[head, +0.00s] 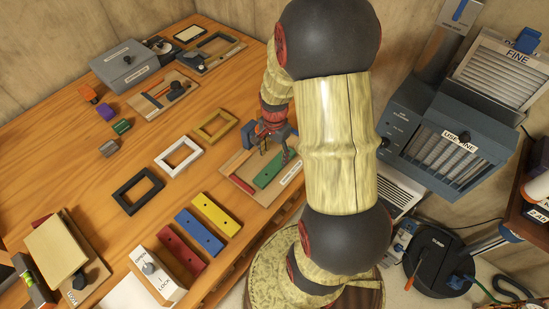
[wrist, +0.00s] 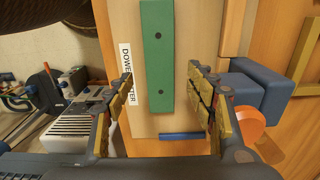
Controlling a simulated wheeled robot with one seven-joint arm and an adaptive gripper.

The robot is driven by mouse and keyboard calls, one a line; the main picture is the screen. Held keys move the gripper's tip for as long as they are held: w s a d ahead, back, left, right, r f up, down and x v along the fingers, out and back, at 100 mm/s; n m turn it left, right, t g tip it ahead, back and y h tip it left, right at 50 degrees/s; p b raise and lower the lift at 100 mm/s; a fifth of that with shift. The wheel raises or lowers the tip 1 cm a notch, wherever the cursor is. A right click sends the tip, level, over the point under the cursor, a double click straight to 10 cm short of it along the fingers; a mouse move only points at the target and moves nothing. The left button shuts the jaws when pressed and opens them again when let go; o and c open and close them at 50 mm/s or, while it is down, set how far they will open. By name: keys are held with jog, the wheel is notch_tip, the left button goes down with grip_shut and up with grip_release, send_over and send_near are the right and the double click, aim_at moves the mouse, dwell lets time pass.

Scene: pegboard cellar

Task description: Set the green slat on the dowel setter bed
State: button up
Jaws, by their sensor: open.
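The green slat (head: 269,171) lies on the dowel setter bed (head: 240,183), a pale board with a printed label, near the table's right edge. In the wrist view the slat (wrist: 157,62) runs lengthwise up the picture, with two dark holes, beside the label on the board (wrist: 150,124). My gripper (wrist: 160,92) is open, its fingers on either side of the slat's near end with gaps showing. In the head view my gripper (head: 272,138) is over the bed, partly hidden by my arm. Whether the slat sits flush cannot be told.
Yellow (head: 216,214), blue (head: 200,231) and red (head: 182,248) slats lie in front. Black (head: 137,206), white (head: 178,172) and tan (head: 215,141) frames lie left of the bed. In the wrist view a blue block (wrist: 258,84) is right of the fingers.

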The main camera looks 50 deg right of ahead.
jog(key=w+a+r+n+t+p, duration=0.1)
jog(key=a+r+n, duration=0.4)
jog(key=r, duration=0.5)
jog(key=a+r+n+t+p, duration=0.1)
jog(key=a+r+n, duration=0.1)
jog(key=a+r, duration=0.65)
jog(key=s+a+r+n+t, duration=0.3)
jog(key=s+a+r+n, duration=0.5)
jog(key=r, duration=0.4)
jog(key=shift+s+a+r+n+t, duration=0.3)
jog(key=shift+a+n, duration=0.35)
jog(key=shift+n, duration=0.35)
